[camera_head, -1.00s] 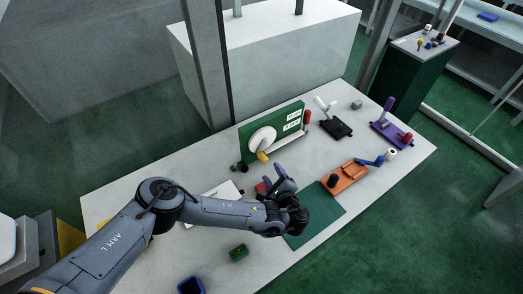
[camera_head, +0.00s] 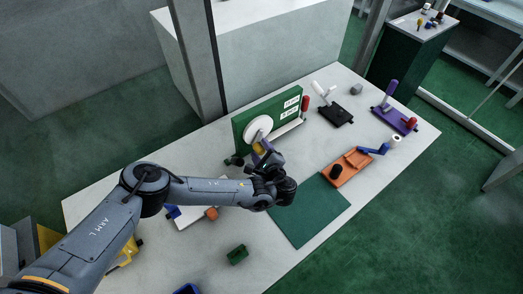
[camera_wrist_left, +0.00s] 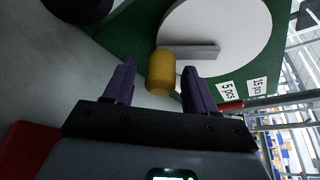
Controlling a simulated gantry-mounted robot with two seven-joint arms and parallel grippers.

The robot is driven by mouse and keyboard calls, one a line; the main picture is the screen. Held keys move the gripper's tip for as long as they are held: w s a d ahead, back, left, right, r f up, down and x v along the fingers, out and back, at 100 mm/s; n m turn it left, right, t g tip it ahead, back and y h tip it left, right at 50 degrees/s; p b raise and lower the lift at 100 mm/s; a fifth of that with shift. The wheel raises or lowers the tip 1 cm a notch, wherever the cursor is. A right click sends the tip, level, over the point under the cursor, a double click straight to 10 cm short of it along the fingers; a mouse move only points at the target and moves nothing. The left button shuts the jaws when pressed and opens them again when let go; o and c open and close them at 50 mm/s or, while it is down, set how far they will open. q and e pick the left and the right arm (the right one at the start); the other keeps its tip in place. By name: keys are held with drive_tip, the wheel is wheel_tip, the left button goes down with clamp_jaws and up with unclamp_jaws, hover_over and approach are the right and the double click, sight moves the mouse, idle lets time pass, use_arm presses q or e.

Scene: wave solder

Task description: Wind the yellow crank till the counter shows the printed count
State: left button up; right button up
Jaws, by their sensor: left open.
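The yellow crank handle (camera_head: 257,149) sticks out from a white disc (camera_head: 257,128) on an upright green board (camera_head: 290,101). My left gripper (camera_head: 263,150) is at the handle in the head view. In the left wrist view its two purple fingers (camera_wrist_left: 160,68) are open, with the yellow handle (camera_wrist_left: 161,72) between them and gaps on both sides. A grey crank arm (camera_wrist_left: 195,51) lies across the disc there. Two white labels on the board appear to read "5 pcs" (camera_wrist_left: 226,90) and "15 pcs" (camera_wrist_left: 257,86). My right gripper is not in view.
A red-handled lever (camera_head: 305,104) stands beside the board. A black fixture (camera_head: 335,117), a purple fixture (camera_head: 398,123) and an orange fixture (camera_head: 351,163) stand to the right. A green mat (camera_head: 315,212) lies clear in front. A green block (camera_head: 237,254) is near the front.

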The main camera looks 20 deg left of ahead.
sight(256, 150)
use_arm(q)
drive_tip(key=shift+d, duration=0.1)
clamp_jaws()
drive_tip(key=shift+s, duration=0.1)
idle(0.7)
drive_tip(key=shift+s+r+m+p, duration=0.15)
drive_tip(key=shift+m+p, duration=0.25)
drive_tip(key=shift+p, duration=0.55)
drive_tip(key=r+m+g+p, duration=0.1)
drive_tip(key=p, duration=0.2)
drive_tip(key=s+a+r+m+g+p, duration=0.1)
drive_tip(key=m+p, duration=0.1)
drive_tip(key=p, duration=0.1)
drive_tip(key=shift+s+g+y, duration=0.1)
drive_tip(key=shift+g+y, duration=0.2)
drive_tip(key=shift+y, duration=0.1)
drive_tip(key=shift+s+a+r+m+g+y+p, duration=0.1)
drive_tip(key=shift+r+m+g+y+p, duration=0.15)
drive_tip(key=shift+m+p, duration=0.3)
drive_tip(key=shift+s+a+r+m+g+y+p, duration=0.1)
drive_tip(key=shift+m+g+p, duration=0.25)
drive_tip(key=shift+p, duration=0.25)
drive_tip(key=shift+s+a+r+m+g+y+p, duration=0.15)
drive_tip(key=shift+r+m+g+y+p, duration=0.4)
drive_tip(key=shift+m, duration=0.75)
drive_tip(key=shift+r, duration=0.15)
